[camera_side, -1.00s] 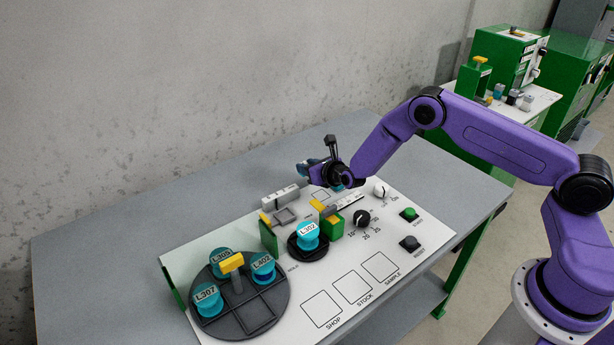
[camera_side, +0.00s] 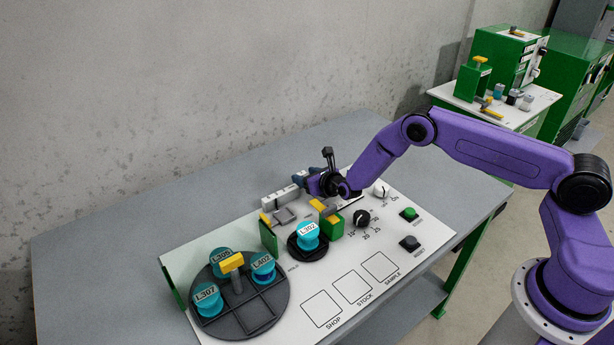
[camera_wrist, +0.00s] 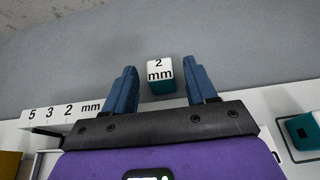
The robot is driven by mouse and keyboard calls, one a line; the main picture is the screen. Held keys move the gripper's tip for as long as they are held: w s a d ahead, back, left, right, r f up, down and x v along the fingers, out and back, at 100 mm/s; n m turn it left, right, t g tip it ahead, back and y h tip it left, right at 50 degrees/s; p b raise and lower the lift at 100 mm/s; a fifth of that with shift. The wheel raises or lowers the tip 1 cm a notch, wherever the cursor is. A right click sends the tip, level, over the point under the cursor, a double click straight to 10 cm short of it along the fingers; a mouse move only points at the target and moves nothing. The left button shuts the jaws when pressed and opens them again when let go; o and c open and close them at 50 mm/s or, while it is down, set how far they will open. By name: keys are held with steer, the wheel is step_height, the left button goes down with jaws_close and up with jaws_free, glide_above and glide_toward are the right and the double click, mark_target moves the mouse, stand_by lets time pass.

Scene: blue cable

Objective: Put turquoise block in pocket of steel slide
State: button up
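The turquoise block (camera_wrist: 161,86) has a white top marked "2 mm". It stands on the grey table behind the white panel in the wrist view, and it is hidden behind my gripper in the side view. My gripper (camera_wrist: 161,78) is open, with a blue finger on each side of the block and gaps on both sides. In the side view my gripper (camera_side: 314,182) is low over the panel's back edge. A grey metal piece (camera_side: 285,215) near the yellow-topped green parts may be the steel slide. I cannot make out its pocket.
A white strip marked "5 3 2 mm" (camera_wrist: 62,115) is left of my gripper. A teal piece with a dark recess (camera_wrist: 303,130) is at the right. A turquoise knob marked L302 (camera_side: 308,236) and a round dark tray (camera_side: 262,310) with similar knobs stand in front.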

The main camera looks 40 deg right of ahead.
steer(key=shift+r, duration=0.15)
steer(key=shift+s+r, duration=0.2)
steer(key=shift+s, duration=0.3)
steer(key=v, duration=1.1)
steer(key=shift+r, duration=0.1)
